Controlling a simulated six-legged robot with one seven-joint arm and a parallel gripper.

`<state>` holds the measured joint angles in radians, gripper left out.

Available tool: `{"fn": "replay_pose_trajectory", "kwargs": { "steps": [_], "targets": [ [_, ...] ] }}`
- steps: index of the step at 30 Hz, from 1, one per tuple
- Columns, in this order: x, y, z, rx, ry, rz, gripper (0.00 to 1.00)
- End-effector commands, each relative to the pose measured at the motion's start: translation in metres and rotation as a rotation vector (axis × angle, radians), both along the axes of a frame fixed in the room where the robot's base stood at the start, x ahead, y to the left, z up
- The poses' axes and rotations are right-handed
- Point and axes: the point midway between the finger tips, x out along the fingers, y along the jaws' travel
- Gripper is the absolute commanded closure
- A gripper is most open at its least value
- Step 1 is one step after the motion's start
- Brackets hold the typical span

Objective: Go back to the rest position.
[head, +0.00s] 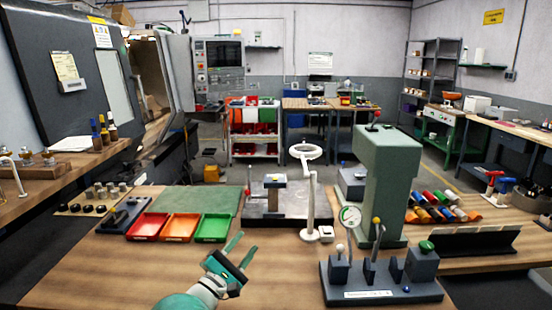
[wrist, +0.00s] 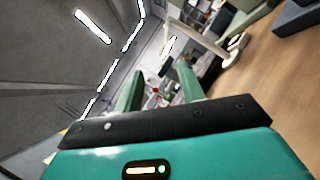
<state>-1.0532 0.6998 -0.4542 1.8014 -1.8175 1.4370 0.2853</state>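My gripper (head: 238,252) is at the lower middle of the head view, above the near part of the wooden table (head: 110,265). Its two green fingers stand apart with nothing between them. In the wrist view the gripper (wrist: 160,88) also shows both fingers spread and an empty gap. The wrist view is tilted and looks out past the fingers to the ceiling, the white ring lamp and the table.
Red, orange and green trays (head: 180,227) lie left of my gripper. A white ring lamp (head: 310,190), a green column (head: 385,180) and a dark fixture with a dial gauge (head: 382,284) stand to the right. The near left tabletop is bare.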

Motion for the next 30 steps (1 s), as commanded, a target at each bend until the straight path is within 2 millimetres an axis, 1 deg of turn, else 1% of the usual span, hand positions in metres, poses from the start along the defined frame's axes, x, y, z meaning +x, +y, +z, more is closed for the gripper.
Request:
{"fn": "replay_pose_trajectory", "kwargs": {
  "steps": [1,5,6,8,9,11,12,14,15,18,20,21,23,24,26,30],
  "targets": [
    [0.0,-0.021,0.004,0.042,0.019,-0.044,0.61],
    [-0.008,-0.078,0.008,0.182,0.082,-0.17,0.61],
    [-0.013,-0.098,0.009,0.238,0.105,-0.214,0.61],
    [-0.024,-0.131,0.01,0.333,0.141,-0.287,0.61],
    [-0.033,-0.151,0.01,0.403,0.165,-0.333,0.61],
    [-0.049,-0.179,0.009,0.51,0.198,-0.4,0.61],
    [-0.06,-0.195,0.007,0.578,0.219,-0.441,0.61],
    [-0.078,-0.217,0.006,0.685,0.245,-0.496,0.61],
    [-0.091,-0.23,0.005,0.758,0.259,-0.532,0.61],
    [-0.123,-0.253,0.002,0.939,0.289,-0.602,0.61],
    [-0.143,-0.264,0.001,1.049,0.3,-0.637,0.61],
    [-0.156,-0.269,0.001,1.123,0.304,-0.656,0.61],
    [-0.175,-0.275,0.001,1.232,0.307,-0.679,0.61],
    [-0.187,-0.277,0.001,1.304,0.306,-0.693,0.61],
    [-0.205,-0.279,0.002,1.412,0.301,-0.704,0.61],
    [-0.243,-0.276,0.007,1.658,0.267,-0.708,0.61]
  ]
}}
